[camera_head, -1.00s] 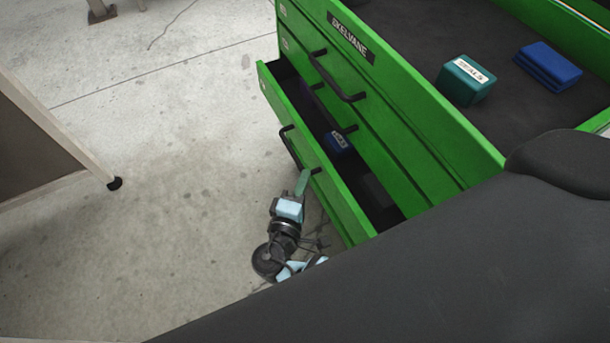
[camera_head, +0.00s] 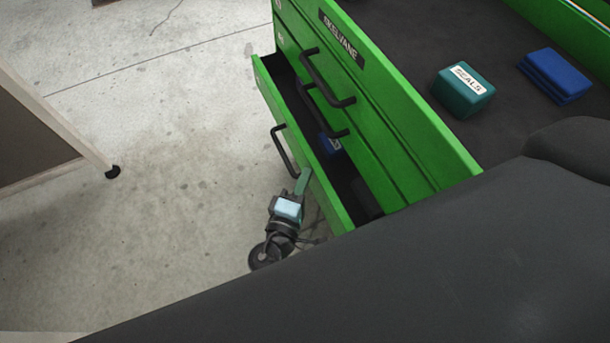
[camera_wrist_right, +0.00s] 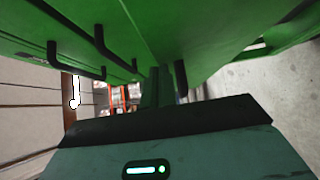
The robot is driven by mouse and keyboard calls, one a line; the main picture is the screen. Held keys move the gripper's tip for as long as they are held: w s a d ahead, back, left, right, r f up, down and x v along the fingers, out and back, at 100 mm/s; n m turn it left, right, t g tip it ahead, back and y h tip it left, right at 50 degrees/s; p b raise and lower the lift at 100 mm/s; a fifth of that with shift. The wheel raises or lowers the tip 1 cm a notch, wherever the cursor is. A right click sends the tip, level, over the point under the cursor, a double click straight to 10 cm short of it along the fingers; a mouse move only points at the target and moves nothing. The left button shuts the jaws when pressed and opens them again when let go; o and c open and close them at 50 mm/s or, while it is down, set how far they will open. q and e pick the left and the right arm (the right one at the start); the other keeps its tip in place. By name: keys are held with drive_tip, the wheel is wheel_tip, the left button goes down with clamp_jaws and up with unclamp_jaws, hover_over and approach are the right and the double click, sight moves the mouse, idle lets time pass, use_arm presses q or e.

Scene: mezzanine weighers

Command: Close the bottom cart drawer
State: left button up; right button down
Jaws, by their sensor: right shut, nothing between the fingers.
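The green cart's bottom drawer (camera_head: 318,176) is pulled partly out in the head view, with a black bar handle (camera_head: 284,150) on its front. A blue item (camera_head: 329,144) lies inside it. My right gripper (camera_head: 302,178) is shut and empty, its fingertips at the drawer's front, just beside the handle's near end; whether they touch is unclear. In the right wrist view the shut fingers (camera_wrist_right: 157,88) point along green drawer faces with black handles (camera_wrist_right: 75,62). My left gripper is not in view.
The upper drawers look shut. A table with a caster (camera_head: 112,172) stands at left. Concrete floor between is clear.

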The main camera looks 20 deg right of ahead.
idle(0.3)
drive_tip(key=d+p, duration=0.1)
drive_tip(key=d, duration=0.8)
drive_tip(key=shift+w, duration=0.15)
drive_tip(key=shift+d, duration=0.2)
